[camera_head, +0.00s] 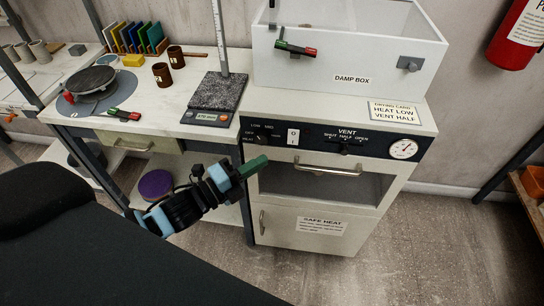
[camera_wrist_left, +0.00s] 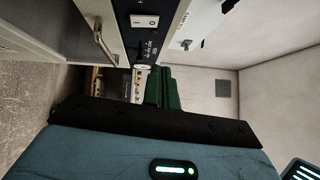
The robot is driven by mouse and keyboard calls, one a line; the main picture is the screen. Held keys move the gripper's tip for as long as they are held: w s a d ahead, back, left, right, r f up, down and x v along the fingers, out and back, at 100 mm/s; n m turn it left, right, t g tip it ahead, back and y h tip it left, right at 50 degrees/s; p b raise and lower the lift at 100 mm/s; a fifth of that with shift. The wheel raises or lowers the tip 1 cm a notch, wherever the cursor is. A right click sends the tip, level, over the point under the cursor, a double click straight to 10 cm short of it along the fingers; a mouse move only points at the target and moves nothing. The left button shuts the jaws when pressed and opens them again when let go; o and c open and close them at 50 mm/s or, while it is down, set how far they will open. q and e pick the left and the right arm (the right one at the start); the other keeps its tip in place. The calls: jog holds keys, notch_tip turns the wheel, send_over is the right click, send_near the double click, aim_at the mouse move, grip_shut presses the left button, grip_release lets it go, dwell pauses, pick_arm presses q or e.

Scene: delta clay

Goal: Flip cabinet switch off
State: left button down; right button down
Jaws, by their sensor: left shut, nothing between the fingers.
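The drying cabinet (camera_head: 275,206) has a dark control panel on its upper front. A white rocker switch (camera_head: 293,137) marked 0 above and 1 below sits on that panel, right of the heat knob (camera_head: 261,138). The rocker also shows at the top of the left wrist view (camera_wrist_left: 144,21). I cannot tell which side is pressed in. My left gripper (camera_head: 266,160) has green fingers, shut and empty. In the head view its tip is in front of the cabinet, lower left of the switch, with no visible contact. My right gripper is not in view.
A vent slider (camera_head: 345,148) and a round gauge (camera_head: 403,149) are farther right on the panel. A door handle (camera_head: 327,170) sticks out below. The damp box (camera_head: 345,55) stands on top. A scale (camera_head: 213,98) is on the left table. Open floor lies in front.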

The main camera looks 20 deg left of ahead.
pick_arm(q)
jog(key=shift+r+v, duration=0.25)
jog(key=shift+v, duration=0.85)
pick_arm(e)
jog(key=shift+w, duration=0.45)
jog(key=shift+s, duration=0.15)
